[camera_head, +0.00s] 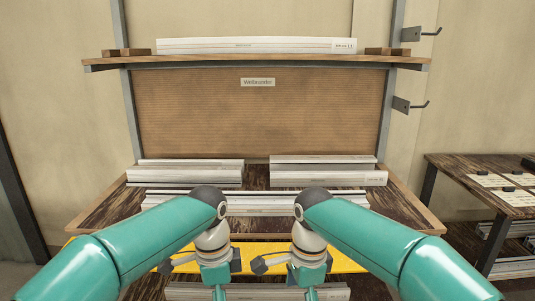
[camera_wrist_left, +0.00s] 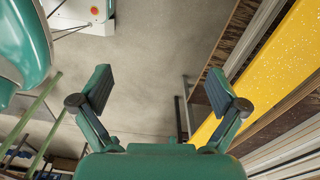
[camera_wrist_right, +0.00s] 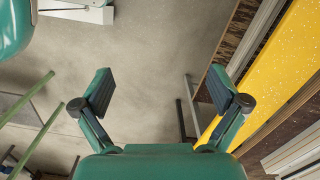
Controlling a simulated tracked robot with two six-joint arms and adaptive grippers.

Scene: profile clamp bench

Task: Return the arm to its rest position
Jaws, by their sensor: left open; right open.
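Both my teal arms reach forward over the near edge of the bench, side by side, with their wrists bent down. In the left wrist view my left gripper (camera_wrist_left: 158,80) has its two dark finger pads wide apart with nothing between them. In the right wrist view my right gripper (camera_wrist_right: 160,82) is likewise spread and empty. Bare floor shows behind the fingers in both views. The yellow front strip of the bench runs just right of the fingers in both wrist views. In the head view the forearms and wrists hide part of the bench front and the fingertips are hard to make out.
White profile bundles lie on the bench at back left (camera_head: 190,173) and back right (camera_head: 325,172). More profiles (camera_head: 255,204) lie between my arms. A shelf (camera_head: 260,60) carries a long profile bundle (camera_head: 255,45). A side table (camera_head: 490,175) with cards stands right.

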